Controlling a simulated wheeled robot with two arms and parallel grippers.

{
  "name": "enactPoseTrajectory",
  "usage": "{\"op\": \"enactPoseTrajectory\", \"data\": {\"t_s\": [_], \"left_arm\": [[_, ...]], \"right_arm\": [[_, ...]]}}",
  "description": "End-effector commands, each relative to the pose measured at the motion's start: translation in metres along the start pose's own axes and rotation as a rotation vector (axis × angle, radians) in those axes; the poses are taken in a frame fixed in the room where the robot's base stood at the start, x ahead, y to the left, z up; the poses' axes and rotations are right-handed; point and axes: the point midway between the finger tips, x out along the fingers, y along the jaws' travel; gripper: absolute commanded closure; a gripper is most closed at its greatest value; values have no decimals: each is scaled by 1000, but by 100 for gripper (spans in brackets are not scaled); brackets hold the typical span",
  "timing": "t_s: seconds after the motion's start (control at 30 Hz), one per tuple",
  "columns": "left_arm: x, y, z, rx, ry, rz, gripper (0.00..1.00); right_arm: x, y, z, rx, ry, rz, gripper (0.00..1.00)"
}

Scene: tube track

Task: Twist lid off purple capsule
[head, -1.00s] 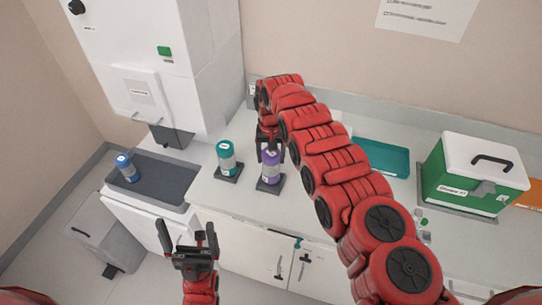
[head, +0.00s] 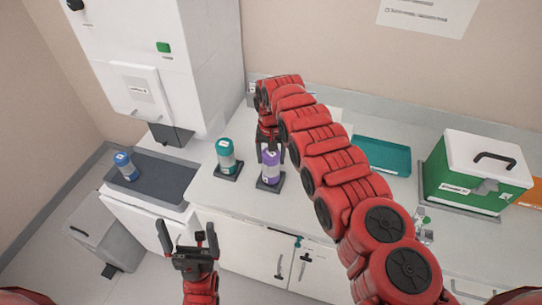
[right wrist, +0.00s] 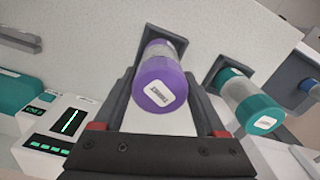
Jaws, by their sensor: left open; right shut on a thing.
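The purple capsule (head: 270,170) stands upright on a dark square base on the counter. Its purple lid (right wrist: 160,85) has a white label and faces the right wrist camera. My right gripper (right wrist: 166,78) is shut on the purple lid, one finger on each side; in the head view my right arm partly hides this. I cannot tell whether the lid is loose from the body. My left gripper (head: 187,236) is open and empty, low in front of the counter, apart from the capsule.
A teal capsule (head: 226,157) stands on its own base just left of the purple one. A blue capsule (head: 126,167) is on the dark tray (head: 165,184) at far left. A teal tray (head: 383,155) and green-white box (head: 472,185) are to the right, behind my right arm.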

Motion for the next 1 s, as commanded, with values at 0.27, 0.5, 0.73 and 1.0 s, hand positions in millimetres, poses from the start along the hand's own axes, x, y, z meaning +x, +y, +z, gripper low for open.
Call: {"op": "enactPoseTrajectory", "data": {"t_s": [0.27, 0.5, 0.73, 1.0], "left_arm": [[-7, 0, 1, 0, 0, 0, 0], [-8, 0, 1, 0, 0, 0, 0], [-9, 0, 2, 0, 0, 0, 0], [-26, 1, 4, 0, 0, 0, 0]], "right_arm": [[10, 0, 0, 0, 1, 0, 93], [11, 0, 0, 0, 1, 0, 93], [11, 0, 0, -12, 1, 0, 93], [15, 1, -1, -215, 3, -1, 93]]}}
